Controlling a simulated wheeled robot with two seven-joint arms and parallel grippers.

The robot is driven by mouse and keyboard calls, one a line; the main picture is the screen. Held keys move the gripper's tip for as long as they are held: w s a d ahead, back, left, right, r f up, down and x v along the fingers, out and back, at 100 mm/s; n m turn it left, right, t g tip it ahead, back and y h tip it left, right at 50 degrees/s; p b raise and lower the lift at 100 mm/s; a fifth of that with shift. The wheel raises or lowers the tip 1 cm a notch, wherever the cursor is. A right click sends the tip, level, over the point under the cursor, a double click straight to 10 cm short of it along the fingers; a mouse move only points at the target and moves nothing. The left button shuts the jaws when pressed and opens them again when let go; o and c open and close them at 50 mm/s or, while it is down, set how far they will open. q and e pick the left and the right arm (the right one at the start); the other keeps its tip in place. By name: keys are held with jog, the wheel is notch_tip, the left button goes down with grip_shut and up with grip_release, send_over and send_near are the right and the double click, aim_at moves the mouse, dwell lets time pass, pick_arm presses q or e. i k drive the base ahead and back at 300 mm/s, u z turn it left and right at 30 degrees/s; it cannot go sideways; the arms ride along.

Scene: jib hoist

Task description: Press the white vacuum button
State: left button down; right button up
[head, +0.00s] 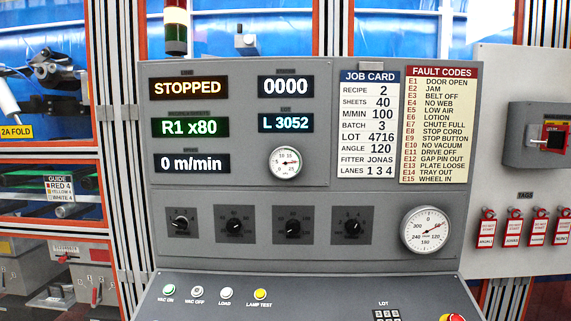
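A row of small round buttons sits on the sloping console (315,300) at the bottom of the head view. The VAC ON button (169,290) at the left looks green with a pale centre. The VAC OFF button (197,291) to its right looks white-grey with a darker centre. The LOAD button (226,291) looks pale white, and the LAMP TEST button (260,294) is yellow. The buttons are small, so their exact colours are hard to tell. Neither gripper shows in the head view.
The upright panel above has a display reading STOPPED (188,87), several knobs and a large dial (426,231). A red and yellow button (452,317) is cut off at the bottom right. Red tags (512,227) hang at the right. Nothing stands in front of the buttons.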

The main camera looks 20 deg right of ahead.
aim_at(197, 290)
jog(key=k, duration=1.3)
jog(key=z, duration=0.7)
jog(key=i, duration=1.4)
jog(key=u, duration=0.75)
